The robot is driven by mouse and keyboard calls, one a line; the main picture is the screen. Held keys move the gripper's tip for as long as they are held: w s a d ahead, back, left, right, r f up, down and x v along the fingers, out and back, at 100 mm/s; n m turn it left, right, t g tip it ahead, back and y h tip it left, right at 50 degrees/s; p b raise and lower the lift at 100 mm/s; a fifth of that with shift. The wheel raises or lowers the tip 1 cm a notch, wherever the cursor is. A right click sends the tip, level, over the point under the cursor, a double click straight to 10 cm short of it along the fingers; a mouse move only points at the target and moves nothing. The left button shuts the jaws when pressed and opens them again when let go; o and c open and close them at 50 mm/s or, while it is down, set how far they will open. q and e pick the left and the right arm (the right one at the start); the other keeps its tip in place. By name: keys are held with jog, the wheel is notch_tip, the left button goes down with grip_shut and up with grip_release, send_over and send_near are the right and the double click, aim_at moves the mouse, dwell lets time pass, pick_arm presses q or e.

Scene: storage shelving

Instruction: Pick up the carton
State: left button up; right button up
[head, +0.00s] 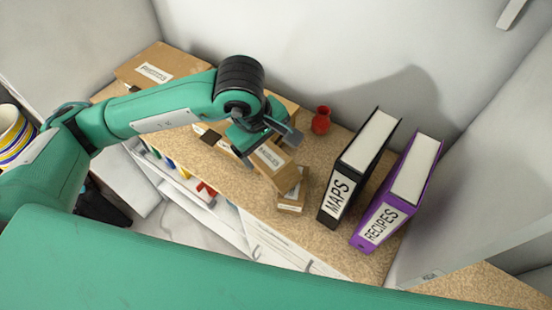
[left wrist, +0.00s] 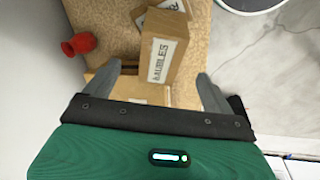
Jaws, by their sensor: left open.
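Several cardboard cartons stand on the speckled tan shelf top. The carton (head: 270,162) nearest my left gripper has a white label; in the left wrist view this carton (left wrist: 163,48) reads "BAUBLES". My left gripper (head: 284,134) is open at its back upper end in the head view. In the left wrist view the two fingers are apart, one on each side of the carton's near end. I cannot tell whether they touch it. My forearm and gripper hide part of the cartons behind. My right gripper is not in view.
A smaller carton (head: 293,192) is beside the labelled one. A large carton (head: 165,65) stands at the back left. A red vase (head: 321,120), a black MAPS binder (head: 362,160) and a purple RECIPES binder (head: 402,190) stand to the right. Walls close the back and right.

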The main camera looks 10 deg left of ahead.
aim_at(272, 159)
pick_arm(q)
jog(key=p+x, duration=0.1)
jog(key=x, duration=0.3)
jog(key=shift+w+f, duration=0.2)
jog(key=shift+f, duration=0.1)
jog(key=shift+w+d+f+p, duration=0.1)
jog(key=shift+f+p, duration=0.45)
jog(key=shift+f, duration=0.15)
jog(key=p+x, duration=0.3)
jog(key=shift+a+f, duration=0.25)
jog(key=shift+f, duration=0.1)
jog(key=shift+w+d+f, duration=0.1)
jog(key=shift+d+f, duration=0.05)
jog(key=shift+f, duration=0.5)
jog(key=c, duration=0.6)
jog(key=shift+w, duration=0.1)
jog(key=c, duration=0.8)
jog(key=shift+r, duration=0.1)
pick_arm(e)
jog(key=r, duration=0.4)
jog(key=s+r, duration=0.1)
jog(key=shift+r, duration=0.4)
pick_arm(q)
jog(key=shift+r, duration=0.1)
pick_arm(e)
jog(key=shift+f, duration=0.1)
